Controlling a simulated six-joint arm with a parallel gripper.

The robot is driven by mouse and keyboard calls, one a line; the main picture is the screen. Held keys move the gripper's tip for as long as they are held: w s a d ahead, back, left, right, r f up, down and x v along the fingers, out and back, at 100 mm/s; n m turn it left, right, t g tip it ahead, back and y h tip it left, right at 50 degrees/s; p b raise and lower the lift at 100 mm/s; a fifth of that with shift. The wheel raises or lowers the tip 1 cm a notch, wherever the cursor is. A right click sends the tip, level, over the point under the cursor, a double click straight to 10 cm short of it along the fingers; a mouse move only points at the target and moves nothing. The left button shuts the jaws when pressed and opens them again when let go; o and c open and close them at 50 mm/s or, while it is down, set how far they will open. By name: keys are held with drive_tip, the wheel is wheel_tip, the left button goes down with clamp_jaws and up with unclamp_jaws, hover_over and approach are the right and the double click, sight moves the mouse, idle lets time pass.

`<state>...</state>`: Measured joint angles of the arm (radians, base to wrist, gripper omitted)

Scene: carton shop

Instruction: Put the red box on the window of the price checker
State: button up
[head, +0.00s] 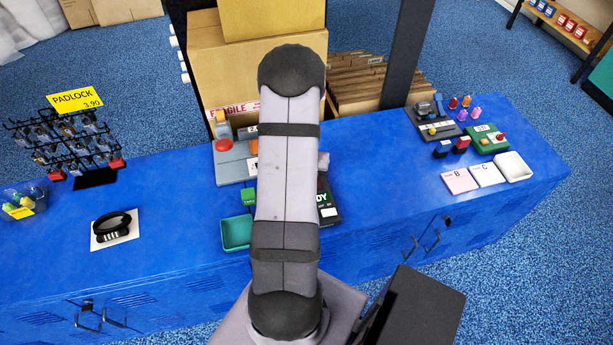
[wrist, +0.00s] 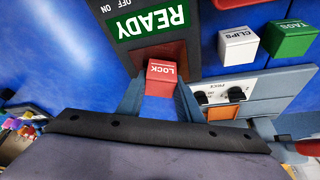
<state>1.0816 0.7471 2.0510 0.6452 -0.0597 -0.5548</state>
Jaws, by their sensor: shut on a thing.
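The red box (wrist: 162,78), marked LOCK, is between the fingers of my gripper (wrist: 160,88) in the wrist view. My gripper is shut on it. Just beyond it is a black device (wrist: 190,25) with a green READY display and ON/OFF marks; a dull reddish-brown patch (wrist: 178,50) lies beside the box. I cannot tell whether the box touches the device. A grey unit (wrist: 268,88) with knobs and an orange square is to the right; its small label is hard to read. In the head view my arm hides the box, the gripper and much of the black device (head: 328,212).
A white CLIPS box (wrist: 238,46) and a green TAGS box (wrist: 290,40) stand at the right in the wrist view. In the head view a teal tray (head: 237,232) is left of my arm.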

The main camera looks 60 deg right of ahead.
drive_tip(key=shift+f, duration=0.1)
drive_tip(key=o, duration=1.1)
drive_tip(key=shift+f, duration=0.15)
drive_tip(key=shift+r, duration=0.3)
drive_tip(key=p+v, duration=0.7)
drive_tip(key=v, duration=0.4)
drive_tip(key=shift+s+a+r, duration=0.1)
drive_tip(key=shift+a+r, duration=0.2)
